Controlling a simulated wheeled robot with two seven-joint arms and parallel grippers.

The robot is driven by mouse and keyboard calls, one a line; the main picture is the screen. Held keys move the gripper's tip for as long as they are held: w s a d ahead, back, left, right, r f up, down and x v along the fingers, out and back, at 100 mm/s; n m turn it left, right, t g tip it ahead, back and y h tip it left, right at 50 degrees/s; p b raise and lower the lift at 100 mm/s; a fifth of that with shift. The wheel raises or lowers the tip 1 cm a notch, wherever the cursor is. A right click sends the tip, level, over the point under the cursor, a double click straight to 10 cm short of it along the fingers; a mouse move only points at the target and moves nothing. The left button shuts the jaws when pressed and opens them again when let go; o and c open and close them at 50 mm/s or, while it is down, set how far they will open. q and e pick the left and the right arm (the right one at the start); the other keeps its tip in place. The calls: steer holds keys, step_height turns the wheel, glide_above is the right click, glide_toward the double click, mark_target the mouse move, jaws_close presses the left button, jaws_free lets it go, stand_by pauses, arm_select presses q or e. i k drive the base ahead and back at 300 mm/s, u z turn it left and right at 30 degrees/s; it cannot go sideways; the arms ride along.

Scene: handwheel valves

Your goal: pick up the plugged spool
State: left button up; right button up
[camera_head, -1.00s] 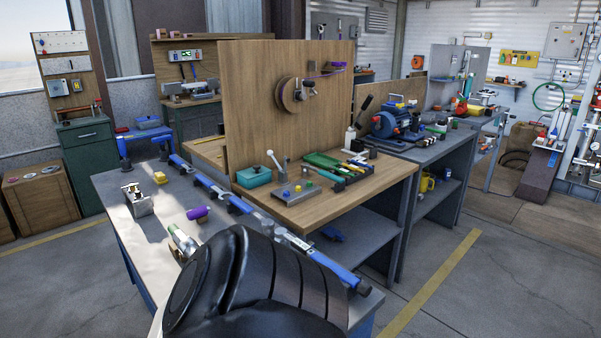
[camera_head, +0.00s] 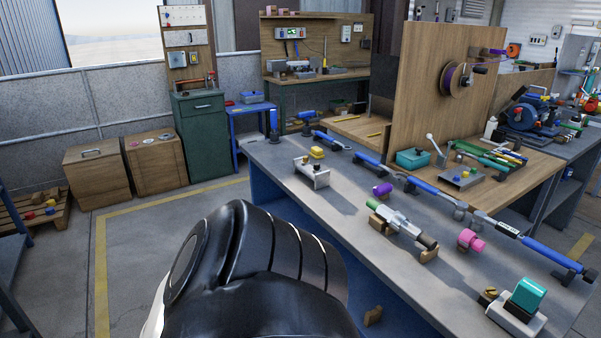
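On the grey bench (camera_head: 345,220) a metallic spool (camera_head: 400,222) lies across wooden blocks. One end is a green plug (camera_head: 373,205) and the other end is dark. It lies right of the picture's middle, apart from me. A purple cylinder (camera_head: 382,190) and a pink cylinder (camera_head: 471,240) lie near it. A dark, rounded part of my own arm fills the lower middle of the view. Neither gripper is in view.
A blue-and-silver pipe run (camera_head: 425,186) goes along the bench's far side. A grey fixture (camera_head: 312,173) stands at its left, and a teal-topped one (camera_head: 520,305) at its near right. Wooden boxes (camera_head: 155,162) stand at left. The floor (camera_head: 135,255) between is clear.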

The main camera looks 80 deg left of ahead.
mark_target(322, 179)
steer(key=u, duration=3.6)
steer(key=i, duration=2.9)
steer(key=z, duration=1.85)
